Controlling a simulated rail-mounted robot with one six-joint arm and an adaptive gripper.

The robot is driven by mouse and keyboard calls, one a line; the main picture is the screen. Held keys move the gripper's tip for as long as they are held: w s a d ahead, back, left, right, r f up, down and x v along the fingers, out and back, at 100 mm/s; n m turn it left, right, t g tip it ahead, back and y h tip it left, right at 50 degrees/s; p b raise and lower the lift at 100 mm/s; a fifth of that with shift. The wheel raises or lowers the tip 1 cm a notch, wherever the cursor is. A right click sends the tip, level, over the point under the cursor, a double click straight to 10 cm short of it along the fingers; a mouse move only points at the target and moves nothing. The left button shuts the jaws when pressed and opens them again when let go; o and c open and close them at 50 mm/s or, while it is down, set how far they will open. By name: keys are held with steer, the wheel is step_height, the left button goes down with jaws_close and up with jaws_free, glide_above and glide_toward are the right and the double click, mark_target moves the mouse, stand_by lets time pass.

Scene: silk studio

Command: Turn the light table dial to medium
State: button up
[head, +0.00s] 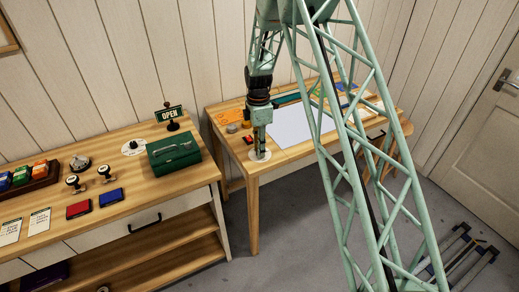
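The light table's pale flat panel (288,124) lies on the right wooden table. A round white dial plate (262,157) sits at that table's front left corner, below the panel.
On the left table stand a green box (173,153), an OPEN sign (169,114) and another white disc with a dark centre (133,148). A gap separates the tables.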

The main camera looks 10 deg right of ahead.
steer(key=c, duration=0.4)
steer(key=shift+o, duration=0.2)
steer(key=shift+m, duration=0.3)
steer(key=m+b, duration=0.1)
steer(key=m, duration=0.3)
steer(key=shift+b, duration=0.3)
steer(key=m+b, duration=0.1)
steer(key=m, duration=0.8)
steer(key=shift+d+y+b, duration=0.1)
steer(key=shift+y+b, duration=0.2)
steer(key=shift+b, duration=0.1)
steer(key=shift+m+t, duration=0.3)
steer(key=shift+m, duration=1.7)
